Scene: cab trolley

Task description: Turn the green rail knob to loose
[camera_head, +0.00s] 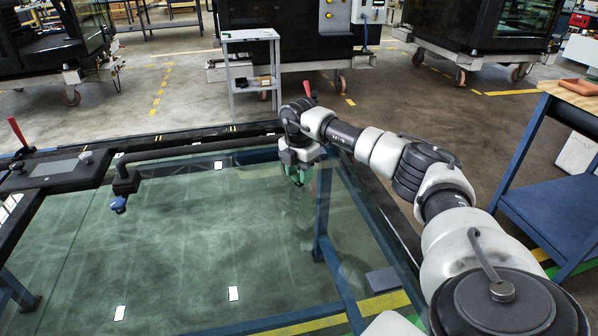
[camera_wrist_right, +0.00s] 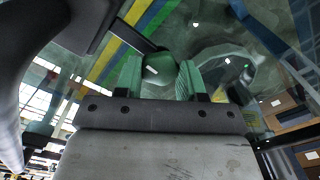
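The green rail knob (camera_wrist_right: 160,67) shows in the right wrist view between the two green fingers of my right gripper (camera_wrist_right: 163,78). The fingers lie along both sides of it and appear to touch it. In the head view my right gripper (camera_head: 298,174) points down at the right end of a dark rail (camera_head: 200,149) above the glass panel, and hides the knob. I cannot read the knob's loose or tight setting. My left gripper is in neither view.
A blue knob (camera_head: 118,204) hangs at the rail's left end. A red lever (camera_head: 18,132) stands on the dark frame at left, another (camera_head: 307,89) behind my right wrist. A grey trolley (camera_head: 252,65) stands beyond. A blue workbench (camera_head: 560,200) is at right.

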